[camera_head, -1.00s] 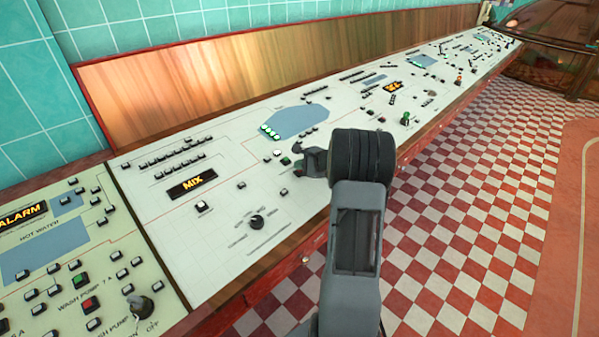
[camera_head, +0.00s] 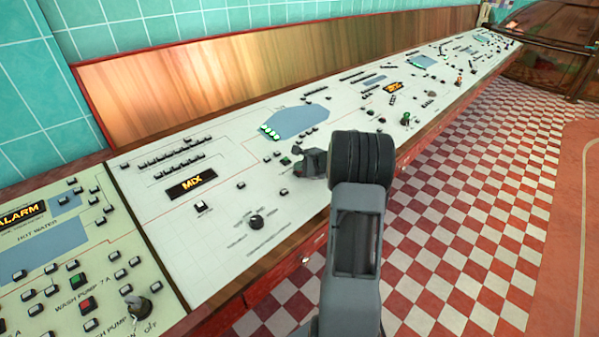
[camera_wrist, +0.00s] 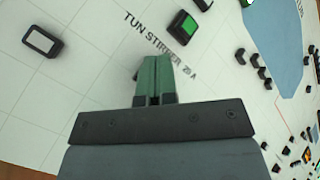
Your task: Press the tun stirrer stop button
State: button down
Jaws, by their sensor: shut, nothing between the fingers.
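The label TUN STIRRER 25 A (camera_wrist: 160,44) is printed on the pale panel in the wrist view. A green button (camera_wrist: 182,27) in a black housing sits beside it, up and right of my fingertips. My gripper (camera_wrist: 156,82) is shut, with its green-padded fingers together over the panel just below the label. A dark edge shows at the left of the fingertips; I cannot tell whether it is a button or shadow. No red stop button shows near the label, and the fingers hide the panel behind them. In the head view my gripper (camera_head: 306,160) is low over the panel, right of the green button (camera_head: 285,160).
The long control panel (camera_head: 130,225) carries many small buttons. A white-faced button (camera_wrist: 42,41) is left of the fingers in the wrist view. The checkered floor (camera_head: 470,200) at right is clear.

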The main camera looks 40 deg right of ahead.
jog(key=shift+r, duration=0.15)
jog(key=shift+s+r+p, duration=0.15)
jog(key=shift+r+p, duration=0.2)
jog(key=shift+r, duration=0.3)
jog(key=shift+r, duration=0.1)
jog(key=r+p, duration=0.1)
jog(key=r, duration=0.1)
jog(key=s+r+p, duration=0.1)
jog(key=r+p, duration=0.1)
jog(key=shift+d+r, duration=0.1)
jog(key=shift+r, duration=0.2)
dwell(1.0)
